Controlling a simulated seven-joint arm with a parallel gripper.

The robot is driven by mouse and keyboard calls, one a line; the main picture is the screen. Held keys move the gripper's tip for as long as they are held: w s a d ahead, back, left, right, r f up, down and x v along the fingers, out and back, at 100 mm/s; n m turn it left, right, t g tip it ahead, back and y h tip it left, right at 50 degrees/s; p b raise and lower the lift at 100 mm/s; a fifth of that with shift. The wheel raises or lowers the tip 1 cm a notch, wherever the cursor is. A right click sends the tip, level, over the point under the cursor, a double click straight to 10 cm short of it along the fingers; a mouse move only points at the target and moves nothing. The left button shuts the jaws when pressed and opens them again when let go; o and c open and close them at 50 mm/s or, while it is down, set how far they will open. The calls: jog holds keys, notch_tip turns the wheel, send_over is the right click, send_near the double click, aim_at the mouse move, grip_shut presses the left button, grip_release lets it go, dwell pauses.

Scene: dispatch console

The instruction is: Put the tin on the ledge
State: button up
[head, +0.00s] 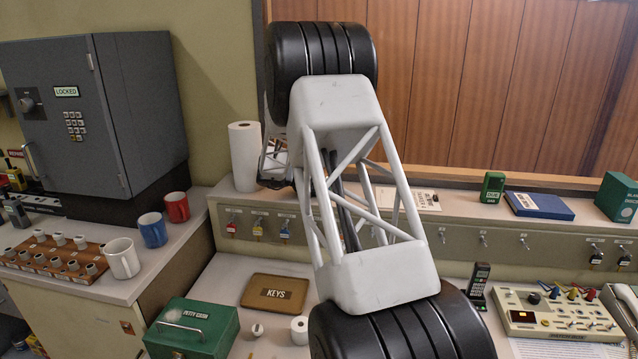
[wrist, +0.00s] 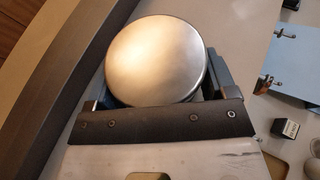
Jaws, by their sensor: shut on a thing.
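The tin (wrist: 155,60) shows in the wrist view as a round, shiny metal lid, with its side mostly hidden below. My gripper (wrist: 160,95) is shut on it, one finger on each side. In the head view my arm hides the tin and the gripper's fingertips. The ledge (head: 460,207) runs along the back above the hook panel. In the wrist view a pale surface (wrist: 235,35) lies beneath the tin; I cannot tell whether the tin touches it.
On the ledge stand a paper roll (head: 245,156), a green device (head: 493,187), a blue book (head: 539,205) and a green box (head: 617,197). Below are a petty cash box (head: 192,328), a keys tray (head: 279,294), a handset (head: 479,280) and a console (head: 555,314).

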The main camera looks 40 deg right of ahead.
jog(key=shift+f, duration=0.1)
jog(key=o, duration=1)
jog(key=shift+a+r, duration=0.15)
jog(key=shift+r, duration=0.1)
jog(key=v, duration=1.1)
jog(key=shift+w+a, duration=0.15)
jog(key=shift+a, duration=0.2)
jog(key=shift+r, duration=0.15)
